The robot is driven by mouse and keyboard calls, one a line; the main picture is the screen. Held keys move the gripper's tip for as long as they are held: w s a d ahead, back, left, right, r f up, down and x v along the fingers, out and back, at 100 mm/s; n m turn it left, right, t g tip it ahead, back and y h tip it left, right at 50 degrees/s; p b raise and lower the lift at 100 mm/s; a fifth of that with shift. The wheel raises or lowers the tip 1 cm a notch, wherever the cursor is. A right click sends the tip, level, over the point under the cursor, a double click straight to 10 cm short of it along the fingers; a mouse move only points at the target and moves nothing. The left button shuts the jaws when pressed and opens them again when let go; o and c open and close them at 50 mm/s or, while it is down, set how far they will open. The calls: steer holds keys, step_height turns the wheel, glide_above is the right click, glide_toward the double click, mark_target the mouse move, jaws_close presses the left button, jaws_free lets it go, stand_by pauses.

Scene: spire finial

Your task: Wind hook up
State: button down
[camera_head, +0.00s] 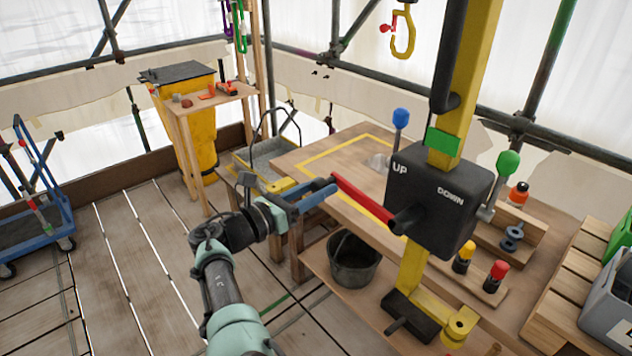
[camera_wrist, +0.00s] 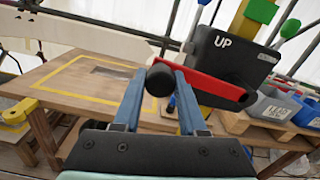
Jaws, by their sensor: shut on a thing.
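The yellow hook (camera_head: 403,35) hangs at the top of the head view, beside the yellow mast (camera_head: 475,60). The black winch box (camera_head: 440,205) on the mast is marked UP and DOWN. It has a blue-knobbed lever (camera_head: 401,118) on the UP side and a green-knobbed lever (camera_head: 508,163) on the DOWN side. A red crank arm (camera_head: 362,200) reaches left from the box's hub. My gripper (camera_head: 328,188) is shut on the crank's black handle, which shows between the blue fingers in the wrist view (camera_wrist: 160,80). The box also shows in the wrist view (camera_wrist: 225,65).
The wooden bench (camera_head: 310,160) with a yellow taped outline lies behind the crank. A black bucket (camera_head: 353,262) stands on its lower shelf. Bottles (camera_head: 464,258) and grey bins (camera_head: 610,310) are at the right. The plank floor at left is mostly clear.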

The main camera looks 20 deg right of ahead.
steer(key=shift+f+n+b, duration=0.3)
steer(key=shift+f+n, duration=0.2)
steer(key=shift+f, duration=0.4)
steer(key=shift+c, duration=2.3)
jaws_free()
steer(key=shift+a+r, duration=0.1)
steer(key=p+v, duration=0.3)
steer(key=v, duration=0.9)
steer(key=shift+s+a, duration=0.2)
steer(key=shift+a, duration=0.15)
